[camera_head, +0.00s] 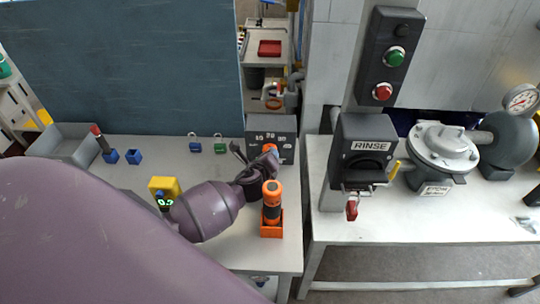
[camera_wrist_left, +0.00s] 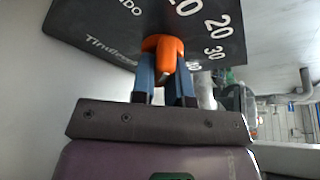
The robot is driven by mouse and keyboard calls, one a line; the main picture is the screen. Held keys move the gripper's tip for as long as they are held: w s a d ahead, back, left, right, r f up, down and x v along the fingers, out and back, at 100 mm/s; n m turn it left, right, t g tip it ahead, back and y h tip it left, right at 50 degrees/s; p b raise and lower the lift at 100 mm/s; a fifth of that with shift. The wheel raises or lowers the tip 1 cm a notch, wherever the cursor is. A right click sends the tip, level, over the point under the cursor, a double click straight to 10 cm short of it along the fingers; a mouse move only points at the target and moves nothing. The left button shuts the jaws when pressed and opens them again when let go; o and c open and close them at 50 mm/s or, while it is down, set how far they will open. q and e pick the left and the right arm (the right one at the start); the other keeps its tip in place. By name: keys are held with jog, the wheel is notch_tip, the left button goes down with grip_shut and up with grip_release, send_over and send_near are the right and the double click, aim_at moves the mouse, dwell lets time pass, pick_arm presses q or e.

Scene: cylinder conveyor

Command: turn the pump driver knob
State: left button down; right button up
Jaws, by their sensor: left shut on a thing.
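The pump driver is a dark grey box (camera_head: 284,155) with white numbers on its face, at the back right of the left bench. Its orange knob (camera_head: 269,147) shows just above my left gripper (camera_head: 266,161). In the left wrist view, the knob (camera_wrist_left: 160,43) sits between the two blue fingertips of my left gripper (camera_wrist_left: 164,68), which is shut on it. The numbers on the face (camera_wrist_left: 125,35) appear sideways around the knob, and the fingers hide part of its lower side. My right gripper is in neither view.
An orange and black cylindrical tool (camera_head: 272,202) stands upright in an orange holder (camera_head: 271,229), close right of my left wrist. A yellow meter (camera_head: 165,188) is to the left. A RINSE box (camera_head: 365,140) and a grey pump (camera_head: 442,150) are on the right bench (camera_head: 450,215).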

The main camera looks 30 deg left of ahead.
pick_arm(q)
jog(key=c, duration=1.1)
grip_release()
jog(key=shift+s, duration=0.1)
jog(key=shift+v, duration=3.7)
jog(key=shift+d, duration=0.1)
